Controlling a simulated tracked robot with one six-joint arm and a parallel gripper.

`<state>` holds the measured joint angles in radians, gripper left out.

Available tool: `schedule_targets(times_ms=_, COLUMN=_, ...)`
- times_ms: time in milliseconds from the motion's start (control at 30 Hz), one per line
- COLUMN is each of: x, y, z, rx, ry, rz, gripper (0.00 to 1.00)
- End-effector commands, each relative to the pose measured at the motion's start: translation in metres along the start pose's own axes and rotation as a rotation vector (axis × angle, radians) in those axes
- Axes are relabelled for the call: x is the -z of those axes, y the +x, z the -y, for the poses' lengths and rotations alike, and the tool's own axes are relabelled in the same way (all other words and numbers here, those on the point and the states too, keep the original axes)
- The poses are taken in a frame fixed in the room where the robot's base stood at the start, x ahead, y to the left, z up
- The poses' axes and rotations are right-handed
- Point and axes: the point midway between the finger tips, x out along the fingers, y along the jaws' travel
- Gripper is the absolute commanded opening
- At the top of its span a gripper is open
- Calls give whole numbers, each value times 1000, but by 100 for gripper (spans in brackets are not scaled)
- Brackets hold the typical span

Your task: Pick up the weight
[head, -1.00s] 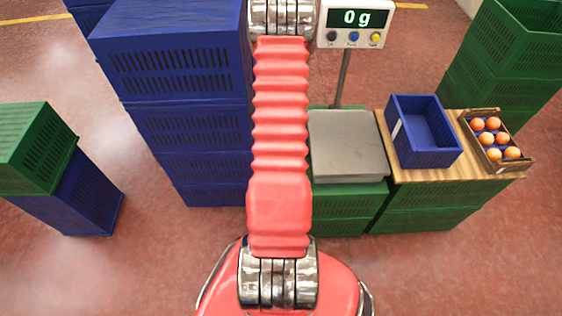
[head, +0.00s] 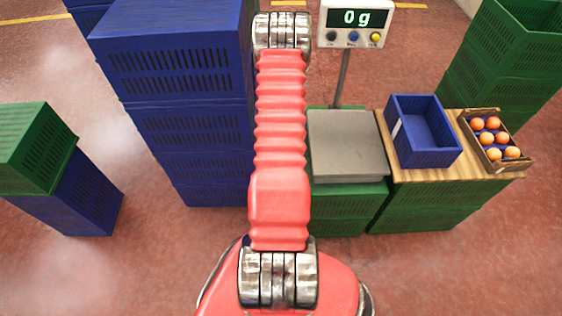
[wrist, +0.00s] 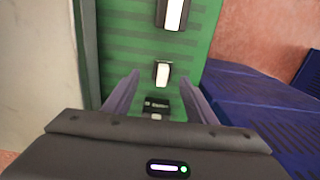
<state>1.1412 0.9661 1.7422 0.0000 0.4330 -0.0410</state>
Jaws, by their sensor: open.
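Several dark blocks with white faces stand in a row on a green slatted surface in the wrist view; they look like weights, but I cannot be sure. The largest block (wrist: 173,14) is at the top, a middle one (wrist: 162,73) is between my fingertips in the picture, and a small dark one (wrist: 155,104) is lower, partly hidden by my gripper body. My gripper (wrist: 160,80) is open, with its two fingers apart and nothing seen held. I cannot tell how far it is from the blocks. The head view does not show my gripper or the blocks.
A scale plate (head: 346,145) is empty, and its display (head: 356,17) reads 0 g. An empty blue crate (head: 427,135) and a box of oranges (head: 497,157) stand on a wooden board (head: 460,122). Tall blue crates (head: 180,60) stand left of my arm; blue crates (wrist: 255,105) are right in the wrist view.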

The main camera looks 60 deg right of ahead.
Motion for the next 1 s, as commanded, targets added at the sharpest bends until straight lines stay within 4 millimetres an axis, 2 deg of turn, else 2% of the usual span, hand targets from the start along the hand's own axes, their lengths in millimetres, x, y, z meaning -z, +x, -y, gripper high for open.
schedule_targets(times_ms=467, x=0, y=7, z=1, rx=0, ry=-1, rz=1, gripper=52)
schedule_targets(times_ms=833, x=0, y=46, z=3, rx=0, ry=-1, rz=2, gripper=52)
schedule_targets(times_ms=1000, x=1, y=55, z=3, rx=0, ry=-1, rz=0, gripper=52)
